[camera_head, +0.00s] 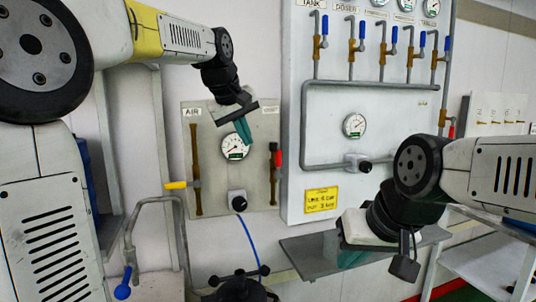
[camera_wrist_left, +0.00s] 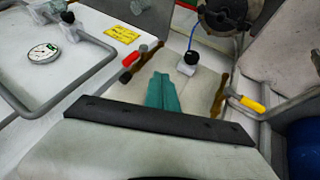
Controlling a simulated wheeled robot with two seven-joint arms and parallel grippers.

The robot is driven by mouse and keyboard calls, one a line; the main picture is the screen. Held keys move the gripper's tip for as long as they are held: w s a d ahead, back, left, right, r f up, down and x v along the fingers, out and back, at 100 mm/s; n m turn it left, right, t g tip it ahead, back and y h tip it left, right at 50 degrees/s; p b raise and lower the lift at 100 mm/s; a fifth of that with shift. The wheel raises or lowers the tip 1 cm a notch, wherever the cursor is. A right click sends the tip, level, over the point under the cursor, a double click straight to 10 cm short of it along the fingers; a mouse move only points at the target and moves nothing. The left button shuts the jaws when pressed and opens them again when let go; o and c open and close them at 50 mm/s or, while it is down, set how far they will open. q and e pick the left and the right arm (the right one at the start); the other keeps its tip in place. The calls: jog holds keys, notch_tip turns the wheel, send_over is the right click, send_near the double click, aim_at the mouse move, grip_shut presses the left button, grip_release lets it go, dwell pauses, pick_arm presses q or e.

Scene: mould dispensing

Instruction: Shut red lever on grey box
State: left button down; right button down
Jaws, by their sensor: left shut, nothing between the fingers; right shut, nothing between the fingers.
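The grey box (camera_head: 211,190) is a grey panel on the wall with an AIR label, a round gauge (camera_head: 236,146) and a brown pipe at each side. The red lever (camera_head: 278,158) is on the right pipe, near its upper part; its exact angle is hard to tell. It also shows in the left wrist view (camera_wrist_left: 131,59), left of the fingers. My left gripper (camera_head: 243,132) is shut and empty in front of the panel, left of the red lever and apart from it. Its teal fingers (camera_wrist_left: 162,92) partly hide the gauge. My right gripper (camera_head: 353,259) is shut and empty at lower right.
A yellow lever (camera_head: 176,185) juts left from the left pipe. A black knob (camera_head: 239,200) with a blue hose sits low on the panel. A white panel (camera_head: 330,120) with pipes and blue-handled valves stands to the right. A grey shelf (camera_head: 305,254) is below.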

pick_arm(q)
jog(key=shift+w+d+r, duration=0.15)
jog(key=shift+w+d, duration=0.05)
jog(key=shift+w, duration=0.35)
jog(key=shift+w+d+r, duration=0.15)
jog(key=shift+w+d, duration=0.05)
jog(key=shift+w, duration=0.3)
send_near(278, 163)
jog(key=w+a+f, duration=0.2)
jog(key=a+f, duration=0.2)
jog(key=shift+w+d+f, duration=0.1)
jog(key=shift+w+d, duration=0.25)
jog(key=shift+d, duration=0.25)
jog(key=shift+w+d+f, duration=0.15)
jog(key=shift+w+d, duration=0.2)
jog(key=shift+d, duration=0.3)
jog(key=shift+w+d+f, duration=0.1)
jog(key=shift+w+d, duration=0.2)
jog(key=shift+d, duration=0.3)
